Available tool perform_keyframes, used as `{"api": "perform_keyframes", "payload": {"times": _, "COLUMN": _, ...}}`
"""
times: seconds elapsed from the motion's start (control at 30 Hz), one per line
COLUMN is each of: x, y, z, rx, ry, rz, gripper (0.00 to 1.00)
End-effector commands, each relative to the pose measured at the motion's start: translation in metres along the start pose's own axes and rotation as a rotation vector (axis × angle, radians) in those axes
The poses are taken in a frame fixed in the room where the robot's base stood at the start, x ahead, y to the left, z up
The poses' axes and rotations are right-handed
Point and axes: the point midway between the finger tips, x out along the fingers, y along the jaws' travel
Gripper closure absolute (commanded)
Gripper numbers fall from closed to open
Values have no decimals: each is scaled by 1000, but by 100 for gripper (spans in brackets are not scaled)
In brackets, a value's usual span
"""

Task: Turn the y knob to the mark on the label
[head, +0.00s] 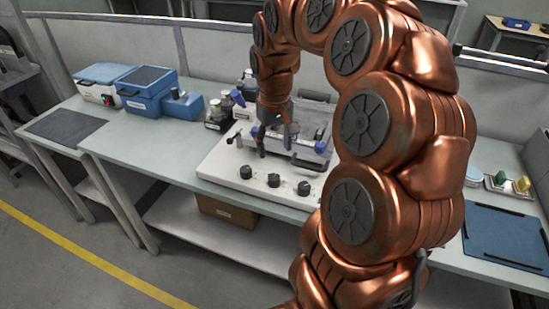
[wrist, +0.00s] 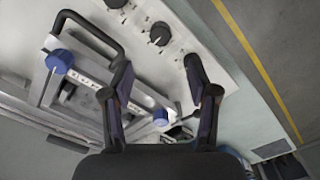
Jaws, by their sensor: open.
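A white device base (head: 226,167) stands on the bench, with three black knobs along its front: left (head: 246,172), middle (head: 274,181) and right (head: 304,188). Black knobs also show near the top of the wrist view, one (wrist: 160,33) just beyond the fingertips. Two blue knobs, one (wrist: 60,61) left of the fingers and one (wrist: 160,117) between them, sit on the device's metal stage (wrist: 95,68). I cannot read which is the y knob, nor a label mark. My gripper (head: 276,141) is open and empty above the stage; its spread fingers also show in the wrist view (wrist: 157,66).
Blue-and-white boxes (head: 145,92) and dark-capped bottles (head: 218,112) stand left of the device. A black bar handle (wrist: 90,22) rises beside the stage. A blue tray (head: 505,238) lies at the right. The bench front left of the device is clear.

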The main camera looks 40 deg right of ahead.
Motion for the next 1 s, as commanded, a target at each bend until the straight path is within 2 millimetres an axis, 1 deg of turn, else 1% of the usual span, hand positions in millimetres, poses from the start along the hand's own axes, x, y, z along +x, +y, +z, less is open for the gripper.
{"api": "perform_keyframes", "payload": {"times": 0.1, "x": -9, "y": 0, "z": 1, "rx": -1, "ry": -3, "rz": 0, "gripper": 41}}
{"api": "perform_keyframes", "payload": {"times": 0.2, "x": -13, "y": 0, "z": 1, "rx": -1, "ry": -3, "rz": -1, "gripper": 41}}
{"api": "perform_keyframes", "payload": {"times": 0.57, "x": -15, "y": -1, "z": 1, "rx": -2, "ry": -3, "rz": -1, "gripper": 41}}
{"api": "perform_keyframes", "payload": {"times": 0.67, "x": -17, "y": -8, "z": 7, "rx": -17, "ry": -6, "rz": -2, "gripper": 41}}
{"api": "perform_keyframes", "payload": {"times": 0.77, "x": -22, "y": -27, "z": 22, "rx": -53, "ry": -10, "rz": -2, "gripper": 41}}
{"api": "perform_keyframes", "payload": {"times": 0.87, "x": -25, "y": -52, "z": 50, "rx": -105, "ry": -28, "rz": -1, "gripper": 41}}
{"api": "perform_keyframes", "payload": {"times": 0.9, "x": -26, "y": -62, "z": 62, "rx": -125, "ry": -31, "rz": -1, "gripper": 41}}
{"api": "perform_keyframes", "payload": {"times": 1.0, "x": -26, "y": -83, "z": 95, "rx": -169, "ry": -51, "rz": 2, "gripper": 41}}
